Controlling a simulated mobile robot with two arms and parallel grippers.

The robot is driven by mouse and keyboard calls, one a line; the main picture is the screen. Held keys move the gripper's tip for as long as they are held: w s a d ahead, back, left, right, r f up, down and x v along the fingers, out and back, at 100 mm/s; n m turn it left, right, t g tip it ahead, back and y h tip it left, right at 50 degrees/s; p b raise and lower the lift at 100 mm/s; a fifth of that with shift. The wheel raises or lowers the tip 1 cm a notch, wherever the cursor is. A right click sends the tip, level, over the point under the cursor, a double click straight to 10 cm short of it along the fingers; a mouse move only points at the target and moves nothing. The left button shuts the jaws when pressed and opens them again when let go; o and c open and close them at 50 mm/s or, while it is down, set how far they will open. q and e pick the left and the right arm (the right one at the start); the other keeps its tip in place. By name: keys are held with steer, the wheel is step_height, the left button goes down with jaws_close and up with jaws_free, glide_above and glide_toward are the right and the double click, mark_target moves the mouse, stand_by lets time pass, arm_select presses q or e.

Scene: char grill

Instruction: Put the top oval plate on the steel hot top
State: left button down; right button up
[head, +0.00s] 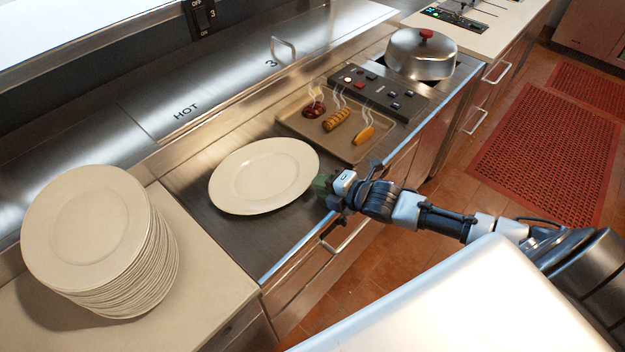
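A cream oval plate (264,176) is over the bare steel hot top (228,232), roughly level; I cannot tell whether it rests fully on the steel. My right gripper (322,184) is at the plate's right rim, with its greenish fingertips at or very near the edge. Whether the fingers are closed on the rim is too small to tell. A tall stack of matching oval plates (88,228) stands on the beige counter at the left. My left gripper is not in view.
Behind the plate, a tray (287,122) holds steaming food beside a control panel (376,91). A bar handle (350,232) sticks out from the front below my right gripper. Steel remains bare in front of the plate.

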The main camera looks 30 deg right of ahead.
mark_target(312, 190)
steer(key=shift+x, duration=1.85)
steer(key=shift+r, duration=0.1)
steer(key=shift+c, duration=0.2)
jaws_close()
